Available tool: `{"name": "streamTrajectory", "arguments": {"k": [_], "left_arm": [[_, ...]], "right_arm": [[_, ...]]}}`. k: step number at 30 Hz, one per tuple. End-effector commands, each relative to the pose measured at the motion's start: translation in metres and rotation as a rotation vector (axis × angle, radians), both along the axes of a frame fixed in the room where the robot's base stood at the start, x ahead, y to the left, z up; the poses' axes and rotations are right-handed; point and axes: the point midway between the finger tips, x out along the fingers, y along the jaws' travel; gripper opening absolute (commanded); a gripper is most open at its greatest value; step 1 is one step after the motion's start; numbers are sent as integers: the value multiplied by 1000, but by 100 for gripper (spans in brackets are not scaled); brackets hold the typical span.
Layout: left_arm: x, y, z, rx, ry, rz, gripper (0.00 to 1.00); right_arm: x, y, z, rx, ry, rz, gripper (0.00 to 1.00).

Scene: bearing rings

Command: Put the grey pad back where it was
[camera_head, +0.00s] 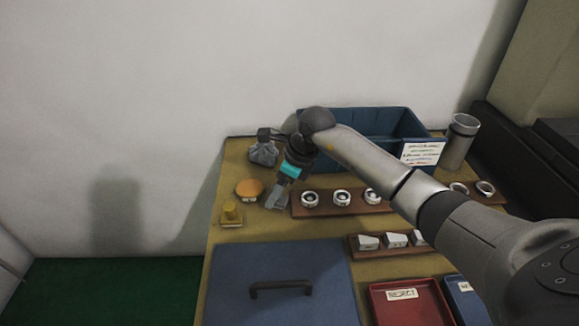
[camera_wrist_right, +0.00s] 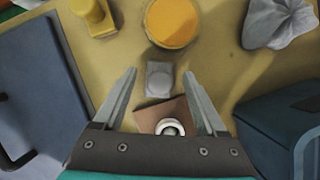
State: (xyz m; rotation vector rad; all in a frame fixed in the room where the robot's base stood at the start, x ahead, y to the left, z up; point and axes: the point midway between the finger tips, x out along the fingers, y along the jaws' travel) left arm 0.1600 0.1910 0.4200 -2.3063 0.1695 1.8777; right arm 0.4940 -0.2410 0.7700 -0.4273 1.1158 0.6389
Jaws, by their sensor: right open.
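The small grey pad (camera_wrist_right: 160,80) lies on the yellow table in the right wrist view, between the orange round piece (camera_wrist_right: 172,22) and the end of a brown board (camera_wrist_right: 165,112) carrying a ring. My right gripper (camera_wrist_right: 160,74) is open, its two fingers apart on either side of the pad in that view. No contact with the pad shows. In the head view the right gripper (camera_head: 276,197) points down at the left end of the ring board (camera_head: 330,209), and I cannot clearly separate the pad from the fingers there. My left gripper is not in view.
A yellow block (camera_head: 231,215) and a grey cloth bag (camera_head: 263,153) stand near the gripper. A blue bin (camera_head: 422,152) is at the back. A blue panel with a handle (camera_head: 281,286), white blocks (camera_head: 395,240) and a red tray (camera_head: 405,310) lie in front.

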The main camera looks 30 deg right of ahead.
Motion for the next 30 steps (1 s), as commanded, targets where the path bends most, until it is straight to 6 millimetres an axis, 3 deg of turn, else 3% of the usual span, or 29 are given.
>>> {"name": "streamTrajectory", "arguments": {"k": [18,30], "left_arm": [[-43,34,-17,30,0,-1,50],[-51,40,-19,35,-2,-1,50]], "right_arm": [[-27,-24,87,-1,-2,0,74],[-33,-28,102,0,0,0,74]]}}
